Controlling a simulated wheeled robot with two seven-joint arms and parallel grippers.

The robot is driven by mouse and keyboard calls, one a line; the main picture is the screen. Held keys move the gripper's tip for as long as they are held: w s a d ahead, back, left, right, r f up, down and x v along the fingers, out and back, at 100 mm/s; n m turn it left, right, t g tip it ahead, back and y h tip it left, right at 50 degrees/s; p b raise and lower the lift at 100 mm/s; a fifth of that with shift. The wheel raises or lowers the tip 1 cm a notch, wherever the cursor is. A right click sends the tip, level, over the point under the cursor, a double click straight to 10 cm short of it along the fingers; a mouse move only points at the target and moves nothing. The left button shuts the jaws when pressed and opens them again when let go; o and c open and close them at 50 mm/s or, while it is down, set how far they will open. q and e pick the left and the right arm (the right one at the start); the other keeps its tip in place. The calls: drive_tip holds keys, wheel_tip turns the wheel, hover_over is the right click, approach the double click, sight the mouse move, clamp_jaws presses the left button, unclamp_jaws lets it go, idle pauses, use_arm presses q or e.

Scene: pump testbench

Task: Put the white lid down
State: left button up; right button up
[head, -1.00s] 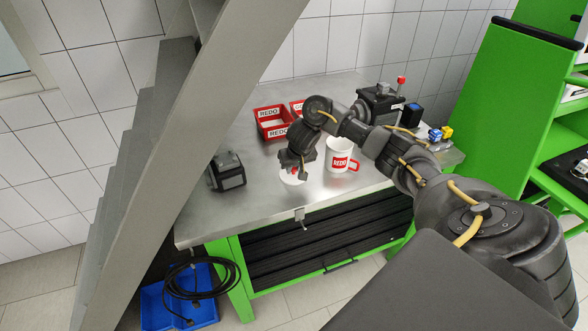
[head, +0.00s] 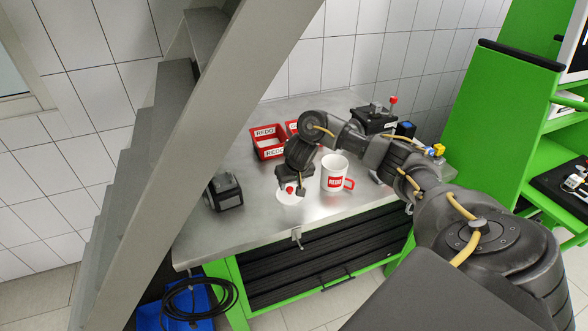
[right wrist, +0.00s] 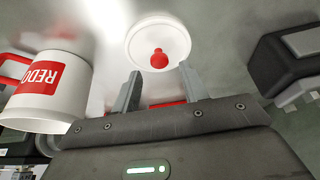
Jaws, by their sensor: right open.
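The white lid (head: 286,199) with its red knob lies flat on the metal bench top, left of the white mug. In the right wrist view the lid (right wrist: 158,33) shows just beyond the fingertips, knob toward me. My right gripper (head: 292,190) is over the lid. In the right wrist view its two fingers (right wrist: 160,70) stand apart with nothing held between them, and the knob is clear of both. The white mug (head: 333,181) with a red REDO label and red handle stands upright to the right. My left gripper is not in view.
A dark boxy device (head: 225,192) stands on the bench to the left. Red REDO bins (head: 268,145) are behind my gripper. A dark device with a red-topped lever (head: 374,116) is at the back right. A grey beam crosses the left side.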

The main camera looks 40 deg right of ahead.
drive_tip(key=p+v, duration=0.4)
drive_tip(key=v, duration=0.5)
